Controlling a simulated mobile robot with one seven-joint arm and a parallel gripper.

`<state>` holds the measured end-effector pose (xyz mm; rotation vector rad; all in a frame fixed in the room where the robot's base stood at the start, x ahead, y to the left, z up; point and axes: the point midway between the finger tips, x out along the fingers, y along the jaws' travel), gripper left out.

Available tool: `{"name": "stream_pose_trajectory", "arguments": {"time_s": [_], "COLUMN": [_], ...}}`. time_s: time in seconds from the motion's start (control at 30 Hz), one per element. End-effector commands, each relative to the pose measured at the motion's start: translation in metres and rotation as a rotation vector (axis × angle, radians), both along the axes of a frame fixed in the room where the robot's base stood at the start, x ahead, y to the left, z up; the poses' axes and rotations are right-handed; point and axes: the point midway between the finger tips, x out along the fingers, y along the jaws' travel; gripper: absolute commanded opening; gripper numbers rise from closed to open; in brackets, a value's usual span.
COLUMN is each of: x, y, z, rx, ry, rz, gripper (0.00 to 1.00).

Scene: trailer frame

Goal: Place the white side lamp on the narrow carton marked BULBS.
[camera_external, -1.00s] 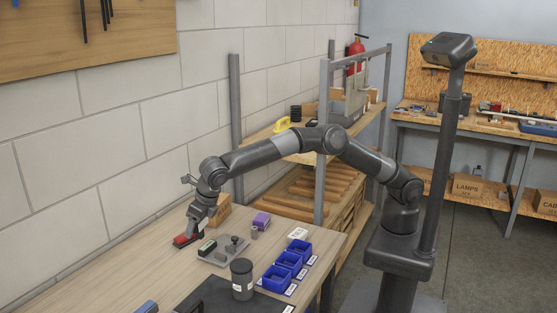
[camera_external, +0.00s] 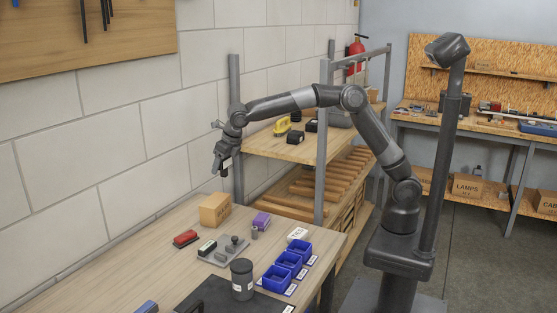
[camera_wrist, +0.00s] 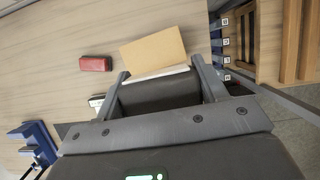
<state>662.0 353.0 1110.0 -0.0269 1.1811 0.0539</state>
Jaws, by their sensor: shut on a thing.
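My gripper (camera_external: 222,172) is above the back of the workbench, over and near the tan carton, its jaws pointing down. In the wrist view, its two fingers (camera_wrist: 160,88) are shut on a dark block with a white front edge, which looks like the white side lamp (camera_wrist: 158,76). In the external view the held thing is small and dark and its white part is not clear. The narrow carton (camera_external: 214,209) stands on the bench and also shows in the wrist view (camera_wrist: 152,47); no BULBS marking is readable. A gap separates gripper and carton.
A red lamp-like block (camera_external: 185,238) lies left of the carton. A grey fixture (camera_external: 222,254), a purple block (camera_external: 261,221), blue bins (camera_external: 288,262) and a dark canister (camera_external: 242,279) stand in front and to the right. A metal post (camera_external: 237,125) and shelf rise behind.

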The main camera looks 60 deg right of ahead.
Motion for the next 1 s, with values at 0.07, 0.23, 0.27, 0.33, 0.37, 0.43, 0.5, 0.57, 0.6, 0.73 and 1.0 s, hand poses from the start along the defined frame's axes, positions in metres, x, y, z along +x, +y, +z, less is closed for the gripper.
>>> {"name": "stream_pose_trajectory", "arguments": {"time_s": [0.07, 0.23, 0.27, 0.33, 0.37, 0.43, 0.5, 0.57, 0.6, 0.73, 1.0], "x": [0.002, 0.001, 0.001, 0.000, 0.000, 0.000, 0.000, 0.000, 0.000, 0.001, 0.002], "y": [-0.033, -0.075, -0.079, -0.084, -0.084, -0.079, -0.066, -0.052, -0.042, -0.012, 0.025], "z": [0.009, 0.017, 0.018, 0.018, 0.017, 0.013, 0.004, -0.004, -0.010, -0.027, -0.049], "rx": [-0.002, -0.004, -0.004, -0.004, -0.004, -0.005, -0.006, -0.005, -0.005, -0.005, -0.004], "ry": [-0.003, -0.005, -0.005, -0.004, -0.003, -0.002, -0.001, -0.001, -0.001, -0.002, -0.004], "rz": [-0.024, -0.048, -0.050, -0.054, -0.055, -0.053, -0.052, -0.052, -0.051, -0.052, -0.056], "gripper": [0.39, 0.39, 0.39, 0.39, 0.39, 0.39, 0.39, 0.39, 0.39, 0.39, 0.39]}}
